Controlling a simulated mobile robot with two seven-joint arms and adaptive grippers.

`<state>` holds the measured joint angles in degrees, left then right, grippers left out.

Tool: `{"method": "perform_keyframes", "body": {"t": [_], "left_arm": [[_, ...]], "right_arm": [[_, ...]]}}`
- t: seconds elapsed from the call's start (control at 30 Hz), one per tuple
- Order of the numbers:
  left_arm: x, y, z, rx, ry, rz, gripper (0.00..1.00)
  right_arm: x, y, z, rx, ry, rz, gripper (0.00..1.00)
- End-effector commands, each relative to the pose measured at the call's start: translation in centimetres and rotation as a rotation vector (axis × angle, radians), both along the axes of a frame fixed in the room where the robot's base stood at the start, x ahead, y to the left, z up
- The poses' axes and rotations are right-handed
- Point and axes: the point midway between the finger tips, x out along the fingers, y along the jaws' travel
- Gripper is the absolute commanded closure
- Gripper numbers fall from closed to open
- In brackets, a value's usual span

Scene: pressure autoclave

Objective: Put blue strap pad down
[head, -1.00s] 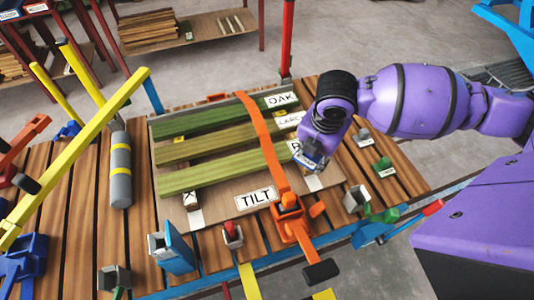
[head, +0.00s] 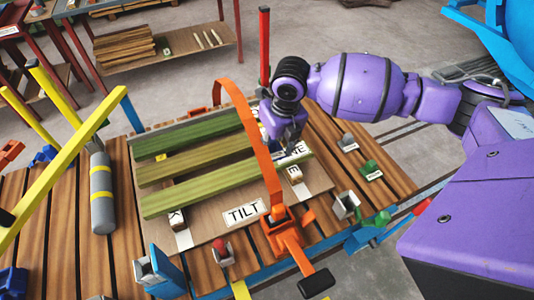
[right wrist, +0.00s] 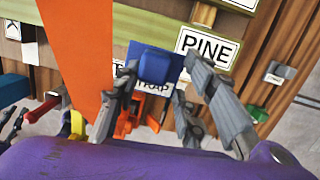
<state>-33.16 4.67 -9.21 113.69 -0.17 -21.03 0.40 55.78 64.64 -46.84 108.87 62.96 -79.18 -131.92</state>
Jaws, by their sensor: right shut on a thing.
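My right gripper (head: 287,142) is over the right end of the boards, just right of the orange strap (head: 262,135). In the right wrist view my right gripper (right wrist: 155,98) is shut on the blue strap pad (right wrist: 155,65), a small blue block between its fingertips. The pad lies in front of the PINE sign (right wrist: 208,50) and partly covers a STRAP label. In the head view the gripper hides the pad. The strap arches above the green boards (head: 200,188) from the orange ratchet (head: 283,228). I cannot tell whether the pad touches anything. My left gripper is not in view.
The TILT sign (head: 243,212) lies at the front of the board panel. Small grey and green blocks (head: 370,168) sit at right. A red post (head: 264,50) rises behind.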

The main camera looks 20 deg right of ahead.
Motion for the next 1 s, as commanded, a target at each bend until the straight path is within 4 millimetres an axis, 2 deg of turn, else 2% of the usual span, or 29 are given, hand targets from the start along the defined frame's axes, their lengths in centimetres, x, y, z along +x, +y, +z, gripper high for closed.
{"method": "perform_keyframes", "body": {"t": [0.03, 0.1, 0.27, 0.57, 0.77, 1.0], "left_arm": [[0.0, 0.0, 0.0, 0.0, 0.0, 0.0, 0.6], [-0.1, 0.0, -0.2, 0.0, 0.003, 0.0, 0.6], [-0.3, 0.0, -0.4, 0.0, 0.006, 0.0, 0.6], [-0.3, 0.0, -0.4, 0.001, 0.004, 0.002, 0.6], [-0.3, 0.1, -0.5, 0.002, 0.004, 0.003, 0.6], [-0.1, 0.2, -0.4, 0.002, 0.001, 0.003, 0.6]], "right_arm": [[1.1, 1.3, -0.3, 0.004, -0.004, 0.003, 0.97], [1.7, 2.0, -2.0, 0.002, -0.001, 0.0, 0.97], [3.1, 3.5, -4.3, 0.001, -0.003, 0.0, 0.97], [4.2, 4.6, -6.1, 0.001, -0.005, 0.001, 0.97], [4.3, 4.6, -9.0, 0.001, -0.005, -0.001, 0.97], [4.3, 4.5, -9.1, 0.0, -0.008, 0.0, 0.97]]}}
